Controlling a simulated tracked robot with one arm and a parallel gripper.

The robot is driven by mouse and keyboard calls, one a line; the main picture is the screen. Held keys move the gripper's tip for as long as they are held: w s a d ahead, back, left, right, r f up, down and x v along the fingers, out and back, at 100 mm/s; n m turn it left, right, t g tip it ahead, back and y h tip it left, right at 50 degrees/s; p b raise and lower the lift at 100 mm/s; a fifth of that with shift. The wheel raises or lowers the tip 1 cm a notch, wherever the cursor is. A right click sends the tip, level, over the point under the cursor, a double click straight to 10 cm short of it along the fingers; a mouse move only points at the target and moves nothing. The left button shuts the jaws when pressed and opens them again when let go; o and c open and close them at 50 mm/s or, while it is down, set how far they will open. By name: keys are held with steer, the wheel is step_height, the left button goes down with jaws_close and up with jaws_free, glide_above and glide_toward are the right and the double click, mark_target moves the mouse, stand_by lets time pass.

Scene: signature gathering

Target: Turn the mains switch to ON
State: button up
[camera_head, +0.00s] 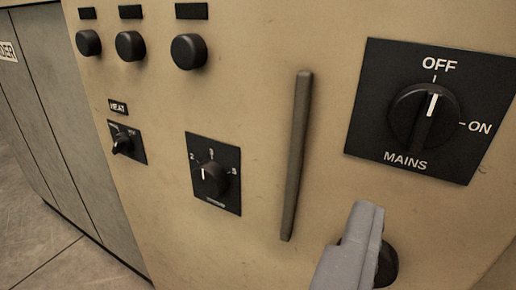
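The mains switch (409,121) is a round black knob on a square black plate (367,129) marked MAINS, at the upper right of the beige panel. OFF is printed above the knob and ON to its right. The knob's white line points up at OFF. My gripper (368,215) shows as a grey shape at the bottom, below the mains plate and apart from the knob. I cannot make out two separate fingertips or anything held. It partly hides a dark round part (387,266) behind it.
A long dark vertical bar (297,155) stands left of the mains plate. Further left are a numbered dial (211,179), a small HEAT knob (123,143) and three black round knobs along the top (130,45). Grey cabinets (50,110) and tiled floor lie at far left.

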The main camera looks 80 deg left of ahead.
mark_target(424, 132)
steer(key=shift+y, duration=0.4)
steer(key=x, duration=0.4)
steer(key=b+x, duration=0.1)
steer(key=x, duration=0.4)
steer(key=s+a+f+b+x, duration=0.1)
steer(key=x, duration=0.3)
steer(key=shift+w+a, duration=0.15)
steer(key=c, duration=1)
